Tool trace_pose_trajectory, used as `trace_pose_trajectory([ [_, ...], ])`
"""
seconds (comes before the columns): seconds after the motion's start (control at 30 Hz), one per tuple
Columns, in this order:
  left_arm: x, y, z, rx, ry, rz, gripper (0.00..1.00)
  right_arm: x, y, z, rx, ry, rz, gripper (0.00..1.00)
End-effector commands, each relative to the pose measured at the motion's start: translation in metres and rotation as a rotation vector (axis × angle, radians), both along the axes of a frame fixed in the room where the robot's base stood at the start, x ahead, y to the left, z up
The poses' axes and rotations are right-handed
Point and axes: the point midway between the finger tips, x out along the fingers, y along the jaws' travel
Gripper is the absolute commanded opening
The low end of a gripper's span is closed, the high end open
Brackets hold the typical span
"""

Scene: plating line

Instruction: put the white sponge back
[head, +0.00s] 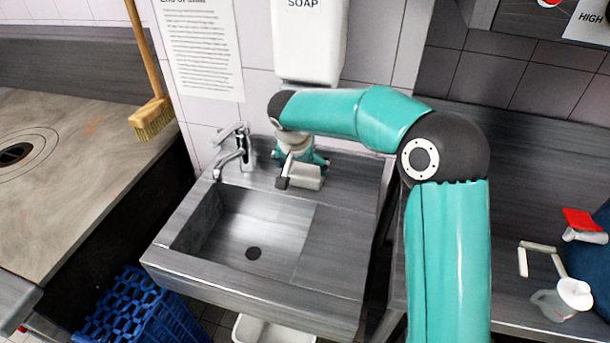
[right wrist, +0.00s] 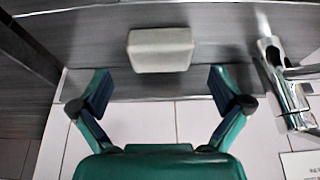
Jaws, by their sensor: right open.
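The white sponge (head: 309,178) lies on the sink's back ledge, to the right of the tap, partly hidden by my right gripper. The right wrist view shows the sponge (right wrist: 161,50) as a pale block, centred between the lines of the two fingers and just beyond their tips. My right gripper (right wrist: 160,88) is open and empty, with its fingers spread wider than the sponge. In the head view the right gripper (head: 297,172) is at the sponge, below the soap dispenser. My left gripper is not in view.
The metal sink (head: 330,255) has an empty basin. The tap (head: 235,150) stands close left of the gripper, and the soap dispenser (head: 310,40) hangs above. A blue crate (head: 145,312) is at lower left.

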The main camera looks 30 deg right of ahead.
Motion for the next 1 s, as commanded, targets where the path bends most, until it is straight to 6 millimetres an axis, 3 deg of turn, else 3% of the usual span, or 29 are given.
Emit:
trace_pose_trajectory([
  [0.1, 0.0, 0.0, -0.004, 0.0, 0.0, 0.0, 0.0, -0.005, 0.007, 0.022, 0.0, -0.004, 0.001, 1.0],
  [0.3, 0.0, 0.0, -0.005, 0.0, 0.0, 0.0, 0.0, -0.012, 0.014, 0.045, 0.0, 0.0, 0.0, 1.0],
  [1.0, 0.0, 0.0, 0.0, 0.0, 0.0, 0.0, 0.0, -0.014, 0.015, 0.056, 0.0, 0.0, -0.001, 1.0],
])
